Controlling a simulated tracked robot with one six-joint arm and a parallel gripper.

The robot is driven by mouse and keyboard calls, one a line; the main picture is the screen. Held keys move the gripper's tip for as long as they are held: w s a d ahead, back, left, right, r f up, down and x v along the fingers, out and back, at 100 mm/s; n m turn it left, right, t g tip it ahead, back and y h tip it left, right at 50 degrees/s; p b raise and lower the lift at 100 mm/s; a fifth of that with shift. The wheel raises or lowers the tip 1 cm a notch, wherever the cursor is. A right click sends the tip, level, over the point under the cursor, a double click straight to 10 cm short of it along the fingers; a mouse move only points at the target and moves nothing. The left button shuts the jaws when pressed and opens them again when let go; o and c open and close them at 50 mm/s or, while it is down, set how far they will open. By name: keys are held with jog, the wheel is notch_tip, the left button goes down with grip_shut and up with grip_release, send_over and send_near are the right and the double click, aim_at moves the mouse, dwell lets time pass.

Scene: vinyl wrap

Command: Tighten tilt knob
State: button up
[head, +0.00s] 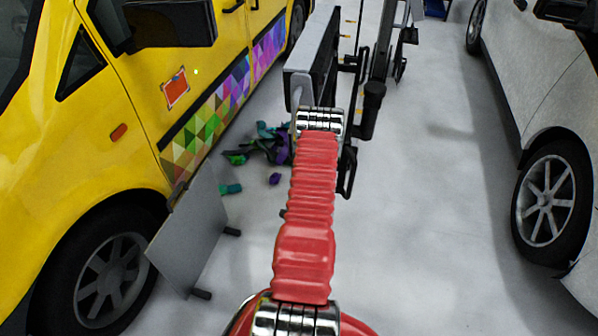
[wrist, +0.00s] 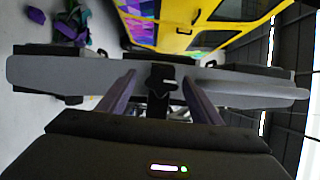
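In the wrist view, a small black knob (wrist: 162,84) sits at the middle of a long grey bar (wrist: 60,76) with dark parts behind its ends. A dark post drops below the knob. My gripper (wrist: 159,77) is open, with one purple-grey finger on each side of the knob. Gaps show between the fingers and the knob, so I see no grip on it. In the head view, my red arm reaches forward to a grey and black panel-like part (head: 305,66). My gripper's fingers and the knob cannot be made out there.
A yellow van (head: 120,95) with a colourful triangle pattern stands left, a white vehicle (head: 550,120) right. A grey board (head: 190,235) leans near the van's front wheel. Purple and green scraps (head: 262,145) lie on the floor. A black stand (head: 375,75) is ahead; floor to its right is clear.

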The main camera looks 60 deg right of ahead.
jog(key=v, duration=1.4)
jog(key=shift+d, duration=0.1)
dwell(0.6)
